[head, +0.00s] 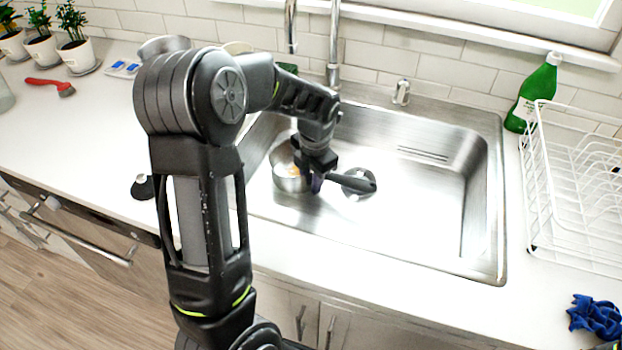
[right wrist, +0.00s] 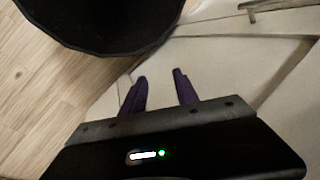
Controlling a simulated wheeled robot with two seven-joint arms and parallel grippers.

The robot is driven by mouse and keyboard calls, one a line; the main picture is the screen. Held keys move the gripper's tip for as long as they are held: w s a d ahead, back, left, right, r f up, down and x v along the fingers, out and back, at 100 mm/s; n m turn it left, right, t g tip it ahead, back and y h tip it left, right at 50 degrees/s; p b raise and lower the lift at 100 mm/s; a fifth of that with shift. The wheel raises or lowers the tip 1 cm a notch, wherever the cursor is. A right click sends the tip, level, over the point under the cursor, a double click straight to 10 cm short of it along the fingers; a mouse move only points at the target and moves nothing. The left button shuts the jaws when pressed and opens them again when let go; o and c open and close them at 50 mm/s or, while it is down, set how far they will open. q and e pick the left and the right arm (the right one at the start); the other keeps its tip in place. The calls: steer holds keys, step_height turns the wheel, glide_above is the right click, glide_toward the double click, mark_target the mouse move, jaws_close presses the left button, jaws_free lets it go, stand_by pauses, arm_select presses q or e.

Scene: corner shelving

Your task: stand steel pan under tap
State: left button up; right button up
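The steel pan (head: 287,178) is in the left part of the sink, with a dark handle (head: 352,182) pointing right across the drain. Something brownish shows inside it. My left gripper (head: 317,183) is at the handle close to the pan's rim. One purple finger shows against the handle; the other is hidden, so its grip is unclear. The tap (head: 333,45) rises behind the sink, and its spout (head: 290,28) hangs at the back left, partly out of frame. My right gripper (right wrist: 160,92) shows in the right wrist view with fingers apart and nothing between them.
The sink (head: 430,215) is free on its right side. A white dish rack (head: 575,190), a green bottle (head: 533,95) and a blue cloth (head: 596,318) are at right. My left arm hides some counter.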

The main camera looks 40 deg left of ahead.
arm_select(q)
step_height(320, 180, up, 8)
steer(key=shift+s+d+f, duration=0.15)
steer(key=shift+d, duration=0.25)
stand_by(0.6)
